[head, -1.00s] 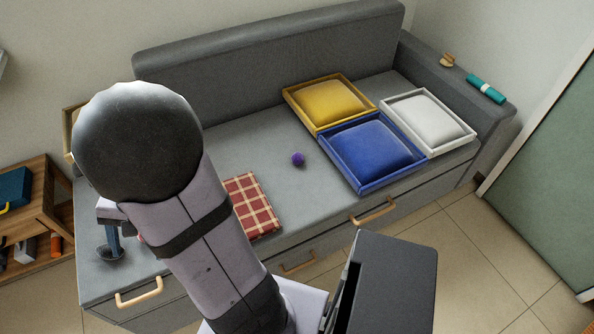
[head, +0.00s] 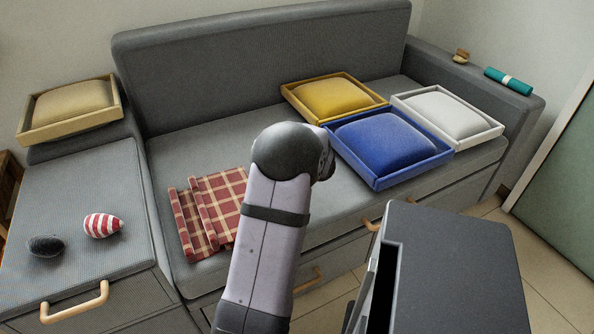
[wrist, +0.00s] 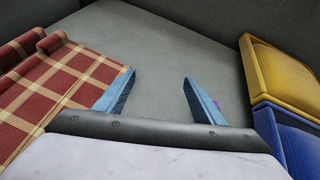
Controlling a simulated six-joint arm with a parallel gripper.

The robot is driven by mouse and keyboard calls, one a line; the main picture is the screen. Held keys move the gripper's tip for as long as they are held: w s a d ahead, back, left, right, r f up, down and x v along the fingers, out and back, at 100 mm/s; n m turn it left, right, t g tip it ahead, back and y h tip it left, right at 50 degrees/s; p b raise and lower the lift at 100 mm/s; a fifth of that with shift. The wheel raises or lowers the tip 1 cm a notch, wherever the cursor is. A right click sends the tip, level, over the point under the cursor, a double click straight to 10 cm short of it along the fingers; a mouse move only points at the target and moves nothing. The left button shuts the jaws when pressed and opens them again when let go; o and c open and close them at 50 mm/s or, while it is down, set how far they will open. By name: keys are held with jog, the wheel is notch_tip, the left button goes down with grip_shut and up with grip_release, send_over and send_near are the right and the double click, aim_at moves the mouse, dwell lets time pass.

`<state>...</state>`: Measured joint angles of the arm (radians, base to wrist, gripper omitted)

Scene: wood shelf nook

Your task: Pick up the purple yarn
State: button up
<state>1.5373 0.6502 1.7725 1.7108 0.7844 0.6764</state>
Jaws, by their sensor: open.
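The purple yarn (wrist: 217,103) shows only as a small purple sliver in the wrist view, just at the outer side of my right finger. The finger hides most of it, and I cannot tell whether they touch. In the head view the yarn is hidden behind my arm. My gripper (wrist: 158,82) is open, with its two blue fingers apart and only grey seat fabric between them. The fingers are out of sight in the head view.
The grey sofa seat (head: 220,140) is bare behind my arm. A red plaid blanket (head: 220,190) lies left. Blue (head: 380,140), yellow (head: 330,97) and white (head: 448,115) framed cushions lie right. Striped (head: 102,225) and dark (head: 46,246) egg-shaped items rest on the left section.

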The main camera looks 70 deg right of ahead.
jog(key=s+d+f+m+h+b, duration=0.1)
jog(key=s+d, duration=0.1)
jog(key=s, duration=0.1)
jog(key=s+d+f+m+h, duration=0.1)
jog(key=s+d+m, duration=0.1)
jog(key=s, duration=0.1)
jog(key=s+d+f+m+g+h+b, duration=0.1)
jog(key=s+d+f, duration=0.1)
jog(key=s, duration=0.2)
jog(key=shift+d+m+b, duration=0.1)
jog(key=shift+m+b, duration=0.2)
jog(key=shift+b, duration=0.05)
jog(key=shift+b+x, duration=1.15)
jog(key=shift+x, duration=1.7)
jog(key=shift+w+d+f, duration=0.3)
jog(key=shift+w+d, duration=0.15)
jog(key=shift+w, duration=0.05)
jog(key=c, duration=1.2)
